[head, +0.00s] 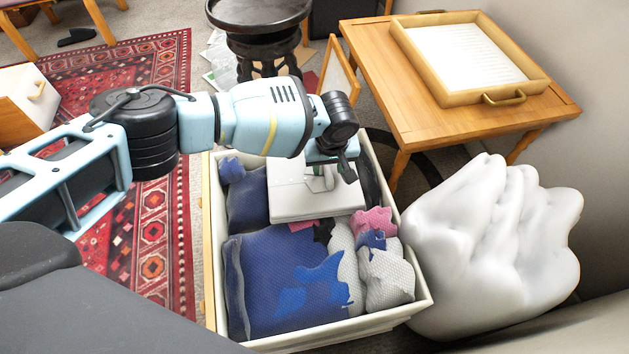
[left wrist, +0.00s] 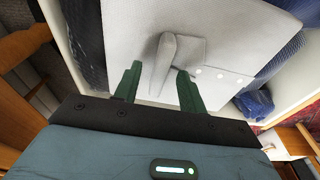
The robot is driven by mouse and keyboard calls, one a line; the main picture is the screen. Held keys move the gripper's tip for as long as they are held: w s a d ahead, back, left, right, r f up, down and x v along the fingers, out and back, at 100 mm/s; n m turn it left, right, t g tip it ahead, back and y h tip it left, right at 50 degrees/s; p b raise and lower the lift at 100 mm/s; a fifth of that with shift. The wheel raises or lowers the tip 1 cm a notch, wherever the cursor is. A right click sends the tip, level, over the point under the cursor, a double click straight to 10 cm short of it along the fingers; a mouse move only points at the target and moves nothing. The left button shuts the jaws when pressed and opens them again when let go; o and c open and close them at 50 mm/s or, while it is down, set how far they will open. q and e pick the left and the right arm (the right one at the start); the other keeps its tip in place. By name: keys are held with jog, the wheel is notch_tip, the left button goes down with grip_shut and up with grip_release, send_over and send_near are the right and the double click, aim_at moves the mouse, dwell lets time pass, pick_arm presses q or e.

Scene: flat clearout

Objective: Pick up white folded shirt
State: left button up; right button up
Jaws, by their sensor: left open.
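The white folded shirt (head: 292,203) lies flat at the far end of a white crate (head: 427,296), on top of other clothes. In the left wrist view the shirt (left wrist: 222,32) fills the middle, with a narrow raised fold standing up from it. My left gripper (head: 345,170) is over the shirt's right part, pointing down. In the left wrist view its green fingers (left wrist: 158,82) are open, one on each side of the raised fold. I cannot tell whether they touch the cloth. My right gripper is not in view.
Dark blue clothes (head: 275,268), pink cloth (head: 374,221) and grey-white cloth (head: 387,280) fill the crate's near part. A large white lumpy bag (head: 495,250) stands close on the right. A wooden table (head: 395,90) with a tray (head: 545,87) and a dark round stool (head: 258,14) stand behind.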

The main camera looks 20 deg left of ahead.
pick_arm(q)
jog(key=shift+f, duration=0.15)
dwell(0.3)
jog(key=shift+f, duration=0.1)
grip_shut()
dwell(0.4)
